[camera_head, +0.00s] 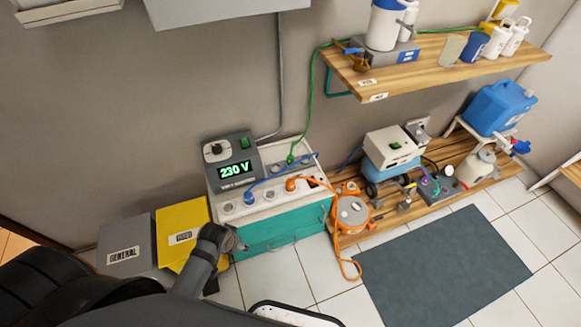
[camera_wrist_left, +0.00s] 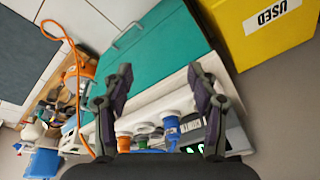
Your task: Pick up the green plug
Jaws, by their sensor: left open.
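The green plug (camera_head: 291,159) stands upright at the back of the white-topped cabinet (camera_head: 262,208), with a green cable rising from it toward the wall shelf. In the left wrist view the green plug (camera_wrist_left: 141,143) is small and partly hidden between the orange plug (camera_wrist_left: 124,142) and the blue plug (camera_wrist_left: 171,130). My left gripper (camera_wrist_left: 160,74) is open with nothing between its fingers. In the head view my left gripper (camera_head: 229,240) is at the cabinet's front left, in front of and apart from the green plug. My right gripper is not in view.
A voltage unit (camera_head: 231,162) reading 230 V stands at the cabinet's back left. The blue plug (camera_head: 248,197) and orange plug (camera_head: 291,184) trail cables over the top. A yellow bin (camera_head: 183,228) and grey bin (camera_head: 126,240) stand left. A wooden shelf (camera_head: 430,72) is above right.

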